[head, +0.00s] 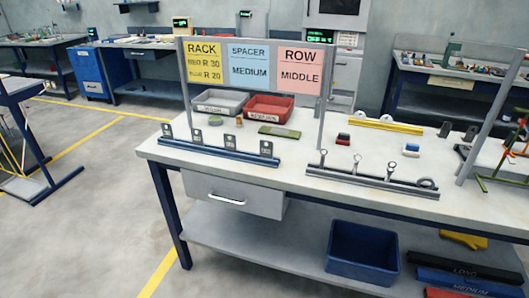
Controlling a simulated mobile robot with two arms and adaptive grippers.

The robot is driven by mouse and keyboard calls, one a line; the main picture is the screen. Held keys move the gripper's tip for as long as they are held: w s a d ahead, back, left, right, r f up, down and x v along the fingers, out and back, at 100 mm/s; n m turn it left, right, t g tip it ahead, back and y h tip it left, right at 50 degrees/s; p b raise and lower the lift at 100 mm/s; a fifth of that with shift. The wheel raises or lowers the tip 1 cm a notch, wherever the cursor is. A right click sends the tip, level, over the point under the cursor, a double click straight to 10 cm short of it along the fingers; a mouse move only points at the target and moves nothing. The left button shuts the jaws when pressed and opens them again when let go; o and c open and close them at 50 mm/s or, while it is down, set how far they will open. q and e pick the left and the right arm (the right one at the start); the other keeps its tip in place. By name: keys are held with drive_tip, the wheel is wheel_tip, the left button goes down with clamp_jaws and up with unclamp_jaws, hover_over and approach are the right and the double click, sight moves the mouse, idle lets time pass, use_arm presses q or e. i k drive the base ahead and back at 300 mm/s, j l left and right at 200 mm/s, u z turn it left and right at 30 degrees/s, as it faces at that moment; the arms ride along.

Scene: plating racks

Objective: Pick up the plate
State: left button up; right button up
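Which piece is the plate is not clear. A flat green piece (280,131) lies on the workbench (290,165), in front of the red tray. Several small dark grey upright plates (230,144) with holes stand along a blue rail (215,151) near the bench's front left edge. More dark upright plates (471,133) stand at the back right, beside a yellow rail (387,125). Neither of my grippers is in view.
A grey tray (218,103) and a red tray (270,107) sit behind the green piece. A sign board (249,67) on posts rises over the bench. A grey rail with ring-topped pins (372,182) lies front right. A blue bin (362,254) stands on the lower shelf.

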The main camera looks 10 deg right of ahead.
sight(230, 144)
drive_tip(key=u, duration=6.05)
drive_tip(key=k+l+u, duration=0.15)
drive_tip(key=u, duration=2.2)
drive_tip(key=k+j+u, duration=0.1)
drive_tip(key=u, duration=0.3)
drive_tip(key=k+j+u, duration=0.1)
drive_tip(key=u, duration=0.3)
drive_tip(key=k+j+u, duration=0.15)
drive_tip(key=u, duration=0.25)
drive_tip(key=j+u, duration=0.2)
drive_tip(key=u, duration=0.2)
drive_tip(key=k+j+u, duration=0.1)
drive_tip(key=j+u, duration=0.15)
drive_tip(key=u, duration=0.2)
